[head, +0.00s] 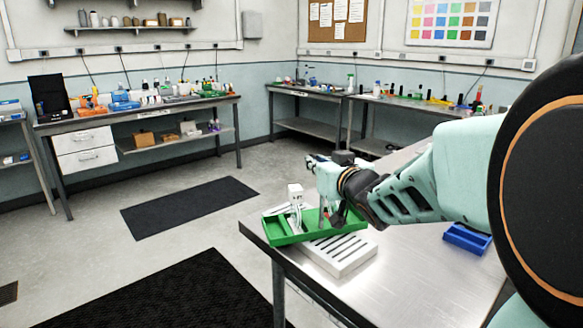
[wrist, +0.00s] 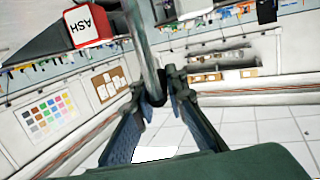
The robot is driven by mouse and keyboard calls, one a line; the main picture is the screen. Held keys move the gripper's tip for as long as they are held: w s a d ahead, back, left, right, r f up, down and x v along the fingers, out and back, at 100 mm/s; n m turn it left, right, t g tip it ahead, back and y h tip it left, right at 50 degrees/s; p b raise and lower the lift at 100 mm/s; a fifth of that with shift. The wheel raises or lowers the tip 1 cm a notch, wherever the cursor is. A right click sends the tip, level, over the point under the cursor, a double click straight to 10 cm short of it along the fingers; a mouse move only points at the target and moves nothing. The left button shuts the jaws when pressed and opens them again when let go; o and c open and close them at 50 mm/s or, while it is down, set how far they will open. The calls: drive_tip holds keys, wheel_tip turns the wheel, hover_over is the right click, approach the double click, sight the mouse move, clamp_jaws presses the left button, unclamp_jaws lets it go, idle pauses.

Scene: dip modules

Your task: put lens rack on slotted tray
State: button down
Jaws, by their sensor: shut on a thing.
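The green lens rack (head: 318,235), a shallow open tray with dividers, is over the white slotted tray (head: 345,258) on the steel table. It lies crosswise to the slotted tray, whose slotted end shows below it. I cannot tell whether the two touch. My gripper (head: 335,214) reaches in from the right and is shut on the rack; the exact grip is hard to see. In the wrist view, the fingers (wrist: 155,95) are around a dark upright bar. The rack hides the slotted tray's middle.
A small white object (head: 295,194) stands at the rack's left part. A blue bin (head: 467,238) sits on the table to the right. The bare steel table (head: 425,265) lies between. In the wrist view, a red and white block marked "ASH" (wrist: 88,24) shows at upper left.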

drive_tip(key=shift+r, duration=0.2)
drive_tip(key=shift+f, duration=0.1)
drive_tip(key=c, duration=1.9)
unclamp_jaws()
drive_tip(key=shift+s+f, duration=0.1)
drive_tip(key=shift+c, duration=0.2)
drive_tip(key=shift+s, duration=0.1)
